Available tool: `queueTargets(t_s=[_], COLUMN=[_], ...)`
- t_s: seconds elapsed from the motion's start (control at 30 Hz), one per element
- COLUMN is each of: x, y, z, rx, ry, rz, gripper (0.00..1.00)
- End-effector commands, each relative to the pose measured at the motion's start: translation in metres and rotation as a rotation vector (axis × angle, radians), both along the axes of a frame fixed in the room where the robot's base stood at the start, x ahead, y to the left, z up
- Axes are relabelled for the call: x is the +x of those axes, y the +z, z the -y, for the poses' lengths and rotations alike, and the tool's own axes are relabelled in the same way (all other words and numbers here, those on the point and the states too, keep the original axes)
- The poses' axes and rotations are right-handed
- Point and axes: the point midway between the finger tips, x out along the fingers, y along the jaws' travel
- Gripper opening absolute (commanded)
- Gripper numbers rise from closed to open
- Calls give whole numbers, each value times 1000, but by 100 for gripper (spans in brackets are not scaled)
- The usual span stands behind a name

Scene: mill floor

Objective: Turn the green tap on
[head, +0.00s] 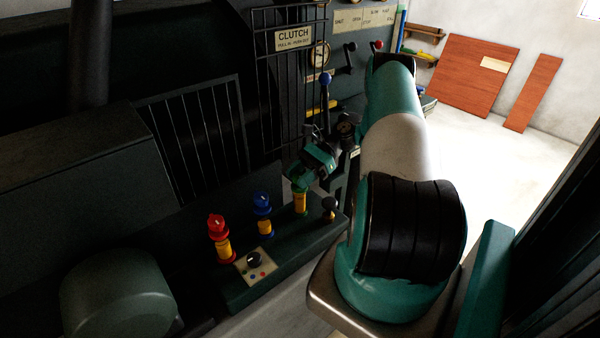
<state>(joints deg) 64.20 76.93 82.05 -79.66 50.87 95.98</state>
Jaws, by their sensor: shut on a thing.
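The green tap (299,187) stands on a yellow body (300,204), at the right end of a row of three taps on a dark ledge. My gripper (299,180) reaches down onto its top from the upper right and is shut on it. The gripper covers much of the green knob, so I cannot tell how far it is turned.
A blue tap (262,203) and a red tap (217,227) stand to the left. A small panel with a black knob (253,260) is in front, and a dark lever knob (329,206) stands just right. A blue-knobbed lever (325,80) rises behind near the clutch sign (294,38).

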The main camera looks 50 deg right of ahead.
Motion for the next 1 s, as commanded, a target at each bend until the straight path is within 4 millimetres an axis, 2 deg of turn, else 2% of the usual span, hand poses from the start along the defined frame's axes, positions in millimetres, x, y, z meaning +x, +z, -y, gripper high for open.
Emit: queueTargets(t_s=[0.67, 0.7, 0.77, 0.8, 1.0], x=[0, 0, 0, 0, 0], y=[0, 0, 0, 0, 0], z=[-1, -1, -1, -1, 0], rx=[3, 3, 3, 3, 2], ry=[64, 64, 64, 64, 63], rz=[0, 0, 0, 0, 0], gripper=[16, 45, 58, 62, 62])
